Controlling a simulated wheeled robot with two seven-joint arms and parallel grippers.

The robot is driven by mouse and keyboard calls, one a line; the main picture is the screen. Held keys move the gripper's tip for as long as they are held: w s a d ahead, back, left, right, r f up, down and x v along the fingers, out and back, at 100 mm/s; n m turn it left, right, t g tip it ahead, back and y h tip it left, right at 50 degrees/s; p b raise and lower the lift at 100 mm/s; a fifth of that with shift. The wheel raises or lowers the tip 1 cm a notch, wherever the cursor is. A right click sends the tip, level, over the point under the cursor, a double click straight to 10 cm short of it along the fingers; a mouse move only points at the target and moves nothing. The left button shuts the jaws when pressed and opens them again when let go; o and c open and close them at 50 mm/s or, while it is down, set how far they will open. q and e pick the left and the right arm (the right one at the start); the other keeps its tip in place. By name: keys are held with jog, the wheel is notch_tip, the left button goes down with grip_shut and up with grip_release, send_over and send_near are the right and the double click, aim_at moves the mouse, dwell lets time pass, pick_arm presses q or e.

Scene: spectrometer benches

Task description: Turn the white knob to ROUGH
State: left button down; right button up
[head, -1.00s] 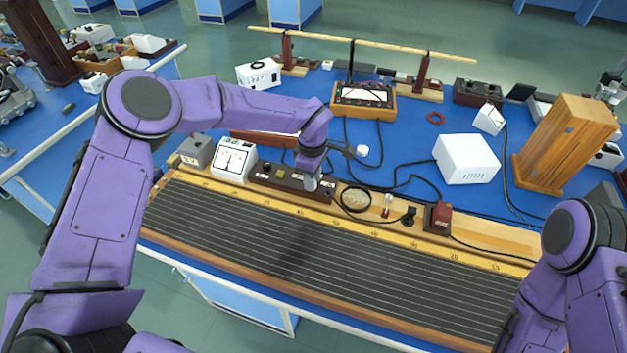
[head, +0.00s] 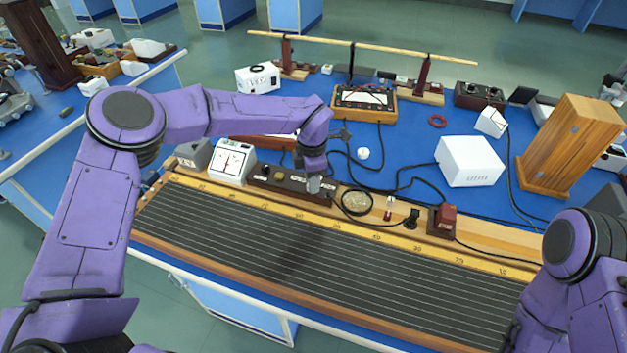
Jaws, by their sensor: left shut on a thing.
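A long dark brown box (head: 268,178) with knobs and pale labels on its top lies along the back of the wire board. My left gripper (head: 314,186) points down onto the right end of this box. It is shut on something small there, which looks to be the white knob. The fingers and wrist hide the knob, so its pointer and the ROUGH mark cannot be read. My right arm shows at the lower right, with its gripper out of view.
A white meter (head: 232,160) stands left of the box. A round dish (head: 356,201), a black-capped post (head: 412,219) and a red-brown block (head: 442,220) stand to its right. Black cables and a small white round piece (head: 363,154) lie behind. The striped wire board (head: 330,255) in front is clear.

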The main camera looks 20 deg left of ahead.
pick_arm(q)
jog(key=shift+s+f, duration=0.15)
jog(key=shift+f, duration=0.15)
jog(key=c, duration=0.8)
grip_release()
jog(key=shift+a, duration=0.1)
jog(key=shift+c, duration=0.2)
jog(key=shift+r, duration=0.1)
notch_tip(320, 180, up, 10)
jog(key=b, duration=0.2)
jog(key=shift+r, duration=0.25)
